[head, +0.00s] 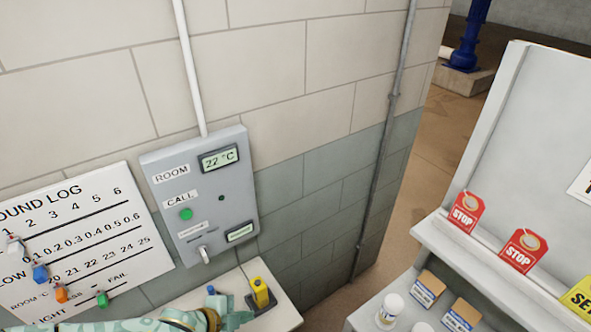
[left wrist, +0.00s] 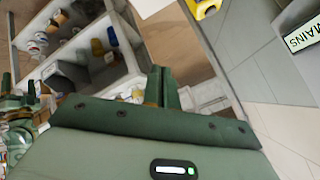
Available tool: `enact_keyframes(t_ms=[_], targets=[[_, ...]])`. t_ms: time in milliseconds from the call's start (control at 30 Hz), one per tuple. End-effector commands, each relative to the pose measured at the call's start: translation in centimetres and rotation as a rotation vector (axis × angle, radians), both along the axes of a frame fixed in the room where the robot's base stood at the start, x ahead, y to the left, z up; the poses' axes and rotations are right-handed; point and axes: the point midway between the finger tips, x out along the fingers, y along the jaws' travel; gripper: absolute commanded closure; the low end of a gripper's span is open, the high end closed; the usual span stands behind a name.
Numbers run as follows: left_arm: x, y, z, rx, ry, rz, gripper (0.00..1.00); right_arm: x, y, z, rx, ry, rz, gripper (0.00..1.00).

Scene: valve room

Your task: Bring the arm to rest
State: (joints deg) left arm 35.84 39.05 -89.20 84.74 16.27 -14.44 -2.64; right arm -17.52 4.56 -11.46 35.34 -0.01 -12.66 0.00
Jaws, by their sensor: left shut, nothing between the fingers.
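My left gripper (head: 236,317) shows at the bottom of the head view, its arm coming in from the left. It is beside the small pale shelf (head: 287,318) under the wall panel. In the left wrist view its green fingers (left wrist: 163,84) are together, with nothing between them. A yellow handheld device (head: 260,292) stands on the shelf just beyond the gripper; I cannot tell the exact gap.
A grey wall panel (head: 201,193) reads 22 °C. A log board (head: 80,240) with coloured pegs hangs left of it. At right, a shelf unit (head: 440,243) holds red STOP tags (head: 466,212), small boxes (head: 428,289) and a white jar (head: 390,308). Floor shows between wall and unit.

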Motion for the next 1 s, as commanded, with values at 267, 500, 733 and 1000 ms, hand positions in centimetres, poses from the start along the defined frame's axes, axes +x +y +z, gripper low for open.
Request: enact_keyframes(t_ms=[267, 500, 733, 1000], targets=[[-1.4, -3.7, 1.2, -0.039, -0.007, 0.002, 1.00, 0.5, 0.0, 0.0, 0.001, -0.008, 0.000, 0.37], [-3.1, -8.4, 4.0, -0.097, -0.029, 0.039, 1.00, 1.3, 0.0, 0.1, 0.001, -0.020, -0.001, 0.37], [-3.8, -10.9, 9.9, -0.153, -0.071, 0.208, 1.00, 0.7, 0.0, 0.0, 0.001, -0.011, -0.001, 0.37], [-4.9, 1.9, 15.5, -0.008, -0.073, 0.733, 1.00, 0.5, 0.0, 0.0, -0.001, -0.008, 0.000, 0.37]])
